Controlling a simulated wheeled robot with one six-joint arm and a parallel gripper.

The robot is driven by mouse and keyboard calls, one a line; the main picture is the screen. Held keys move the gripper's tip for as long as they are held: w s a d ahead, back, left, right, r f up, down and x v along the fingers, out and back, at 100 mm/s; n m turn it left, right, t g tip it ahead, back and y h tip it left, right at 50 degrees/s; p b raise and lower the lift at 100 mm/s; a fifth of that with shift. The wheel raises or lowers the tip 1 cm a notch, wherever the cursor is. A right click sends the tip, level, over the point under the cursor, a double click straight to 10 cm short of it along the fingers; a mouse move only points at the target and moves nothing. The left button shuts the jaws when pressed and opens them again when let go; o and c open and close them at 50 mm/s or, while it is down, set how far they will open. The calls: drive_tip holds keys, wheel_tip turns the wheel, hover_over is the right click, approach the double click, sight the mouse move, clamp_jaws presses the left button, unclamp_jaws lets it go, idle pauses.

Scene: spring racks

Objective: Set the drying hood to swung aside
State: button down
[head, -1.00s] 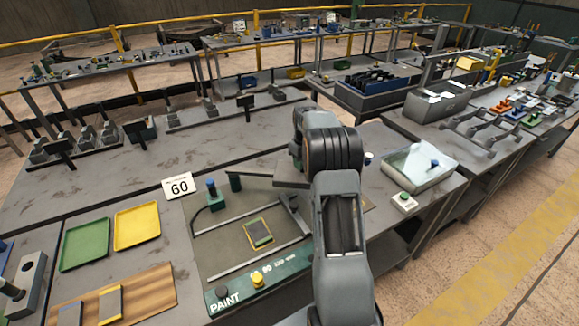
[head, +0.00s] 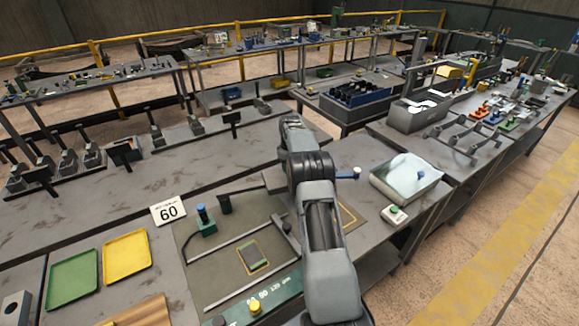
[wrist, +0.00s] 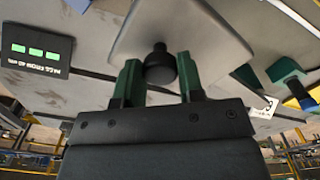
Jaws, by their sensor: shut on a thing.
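My gripper (wrist: 159,85) shows in the wrist view, its green fingers on both sides of a black knob (wrist: 160,64), shut on it. The knob stands on a flat pale grey plate (wrist: 205,22), which appears to be the drying hood. In the head view my own arm hides the gripper and knob. Part of a grey plate (head: 274,179) shows at the arm's left, above the back of the paint station; I cannot tell its full extent. The paint station (head: 205,265) holds a small yellow-edged dark panel (head: 252,258). An outlined square (head: 356,217) lies right of the arm.
Green (head: 73,281) and yellow (head: 127,257) trays lie left.

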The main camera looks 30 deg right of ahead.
drive_tip(key=c, duration=0.8)
unclamp_jaws()
drive_tip(key=shift+o, duration=0.2)
wheel_tip(320, 180, up, 14)
drive_tip(key=shift+f, duration=0.1)
